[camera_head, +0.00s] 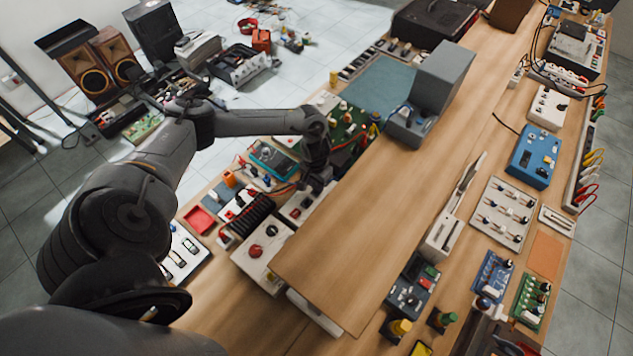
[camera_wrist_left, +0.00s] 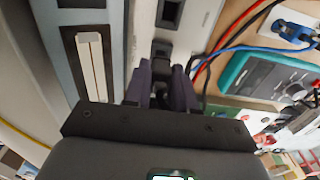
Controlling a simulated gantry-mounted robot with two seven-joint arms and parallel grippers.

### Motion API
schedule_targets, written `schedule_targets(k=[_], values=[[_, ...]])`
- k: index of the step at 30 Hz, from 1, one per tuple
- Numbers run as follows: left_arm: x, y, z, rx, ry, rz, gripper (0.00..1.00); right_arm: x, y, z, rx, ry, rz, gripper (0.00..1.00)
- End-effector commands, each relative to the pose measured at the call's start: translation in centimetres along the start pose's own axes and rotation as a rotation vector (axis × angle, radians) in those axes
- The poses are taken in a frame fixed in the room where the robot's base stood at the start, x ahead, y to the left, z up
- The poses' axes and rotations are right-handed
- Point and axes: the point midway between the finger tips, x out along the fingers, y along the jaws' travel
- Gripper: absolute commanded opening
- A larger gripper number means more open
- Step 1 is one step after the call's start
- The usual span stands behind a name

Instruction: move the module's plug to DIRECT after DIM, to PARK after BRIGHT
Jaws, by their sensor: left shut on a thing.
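My left gripper (camera_head: 312,188) reaches down at the left part of the bench, over a pale panel (camera_head: 297,209). In the left wrist view its dark fingers (camera_wrist_left: 163,82) are shut on a small black plug (camera_wrist_left: 160,53) at the panel's face. The pale panel (camera_wrist_left: 192,28) has a square black socket (camera_wrist_left: 170,13) just beyond the plug. The fingers hide most of the plug, so I cannot tell how deep it sits. I cannot read any DIRECT, PARK, DIM or BRIGHT marking. My right gripper is not in view.
Red, blue and black cables (camera_wrist_left: 232,42) run close beside the fingers. A teal meter (camera_wrist_left: 268,78) lies to their right. A raised wooden board (camera_head: 375,215) stands right of the arm. A white box with red and black knobs (camera_head: 262,256) is in front. Electronics crowd the bench.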

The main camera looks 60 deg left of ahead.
Motion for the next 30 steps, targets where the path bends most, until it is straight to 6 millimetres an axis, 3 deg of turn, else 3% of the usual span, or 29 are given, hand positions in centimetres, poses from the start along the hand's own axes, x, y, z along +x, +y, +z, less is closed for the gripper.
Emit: schedule_targets(k=[30], values=[[1.2,0.0,0.0,0.000,0.000,0.000,0.00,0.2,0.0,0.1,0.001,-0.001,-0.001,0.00]])
